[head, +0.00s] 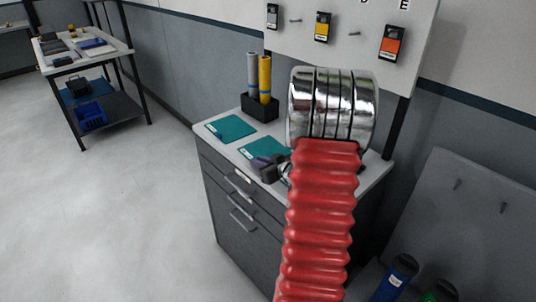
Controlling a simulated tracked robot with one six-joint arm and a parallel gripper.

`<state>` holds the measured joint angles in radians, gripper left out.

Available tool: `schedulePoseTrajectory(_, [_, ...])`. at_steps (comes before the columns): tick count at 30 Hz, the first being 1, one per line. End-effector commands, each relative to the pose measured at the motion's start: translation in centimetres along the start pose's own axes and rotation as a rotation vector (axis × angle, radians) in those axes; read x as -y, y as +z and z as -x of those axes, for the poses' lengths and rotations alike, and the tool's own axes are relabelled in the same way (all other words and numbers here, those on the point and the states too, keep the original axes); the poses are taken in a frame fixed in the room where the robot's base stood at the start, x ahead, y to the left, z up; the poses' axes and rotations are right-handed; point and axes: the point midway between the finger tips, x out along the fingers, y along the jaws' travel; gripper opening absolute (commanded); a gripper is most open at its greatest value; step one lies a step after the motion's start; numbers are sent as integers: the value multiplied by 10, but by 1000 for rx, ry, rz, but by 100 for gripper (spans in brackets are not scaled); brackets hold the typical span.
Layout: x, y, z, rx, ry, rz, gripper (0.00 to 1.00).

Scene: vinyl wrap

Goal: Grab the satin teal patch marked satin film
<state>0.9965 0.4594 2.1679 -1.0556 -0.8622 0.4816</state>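Two teal patches lie flat on top of the grey drawer cabinet (225,165). The left teal patch (231,128) is fully visible, with a small pale label at its left corner. The right teal patch (262,149) is partly covered by dark parts at its front right. Both labels are too small to read, so I cannot tell which is satin. My gripper (266,166) appears to be those dark parts, beside my red arm at the right patch's front edge. My arm hides much of it. Its finger opening and any contact with the patch cannot be made out.
A black holder (260,107) with a grey and a yellow roll stands behind the patches. A pegboard (345,30) with hanging sample packs rises behind the cabinet. A side table (85,55) stands far left. Floor on the left is clear. Blue and green containers stand lower right.

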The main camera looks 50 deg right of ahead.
Motion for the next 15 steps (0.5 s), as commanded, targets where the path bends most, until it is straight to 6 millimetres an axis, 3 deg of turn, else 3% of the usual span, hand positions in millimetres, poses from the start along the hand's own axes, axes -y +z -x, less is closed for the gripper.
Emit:
schedulePoseTrajectory(5, [0,0,0,0,0,0,0])
schedulePoseTrajectory(15, [0,0,0,0,0,0,0])
